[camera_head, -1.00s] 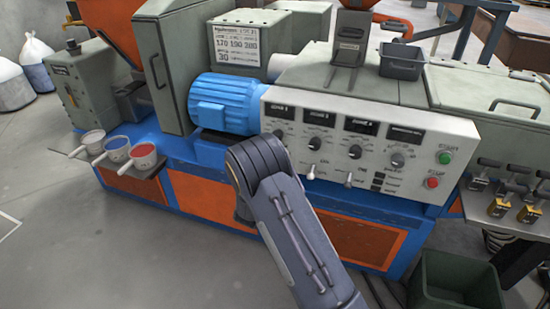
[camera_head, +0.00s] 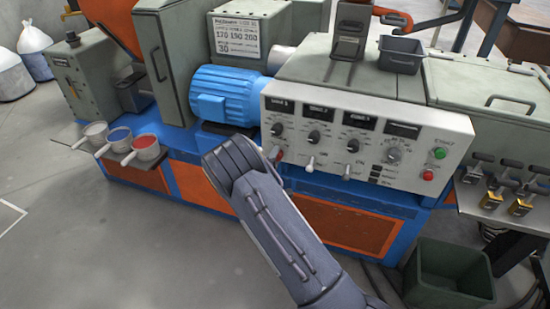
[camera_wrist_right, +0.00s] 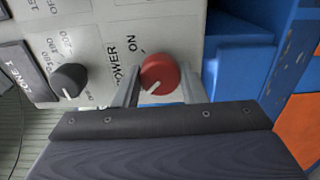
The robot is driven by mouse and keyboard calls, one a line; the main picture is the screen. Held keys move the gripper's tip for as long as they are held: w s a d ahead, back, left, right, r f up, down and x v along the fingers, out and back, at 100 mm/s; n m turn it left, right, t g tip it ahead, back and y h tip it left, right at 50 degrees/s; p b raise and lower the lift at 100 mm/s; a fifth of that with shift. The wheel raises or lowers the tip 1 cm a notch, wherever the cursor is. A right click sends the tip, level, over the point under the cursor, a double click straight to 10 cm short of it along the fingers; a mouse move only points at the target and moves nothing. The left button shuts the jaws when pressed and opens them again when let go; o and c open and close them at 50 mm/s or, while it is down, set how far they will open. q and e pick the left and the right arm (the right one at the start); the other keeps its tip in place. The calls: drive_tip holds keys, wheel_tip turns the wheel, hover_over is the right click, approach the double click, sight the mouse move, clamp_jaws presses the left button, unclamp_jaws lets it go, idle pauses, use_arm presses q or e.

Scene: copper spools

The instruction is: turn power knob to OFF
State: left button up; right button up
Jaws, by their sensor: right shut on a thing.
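The red power knob (camera_wrist_right: 160,73) is in the middle of the right wrist view, beside the printed words POWER and ON. Its white pointer mark faces down-left in that view, not at ON. In the head view, a bit of the red knob (camera_head: 279,155) shows at the lower left of the control panel (camera_head: 425,155), with my right gripper (camera_head: 272,154) mostly hidden behind my forearm. My left gripper is not in view.
A black zone knob (camera_wrist_right: 69,80) is left of the power knob in the wrist view. White levers (camera_head: 311,163), a green button (camera_head: 439,153) and a red button (camera_head: 428,175) are on the panel. A blue motor (camera_head: 225,95) is above my forearm. A green bin (camera_head: 447,260) stands at lower right.

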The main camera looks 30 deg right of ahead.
drive_tip(key=o, duration=1)
drive_tip(key=v, duration=0.8)
drive_tip(key=shift+d, duration=0.1)
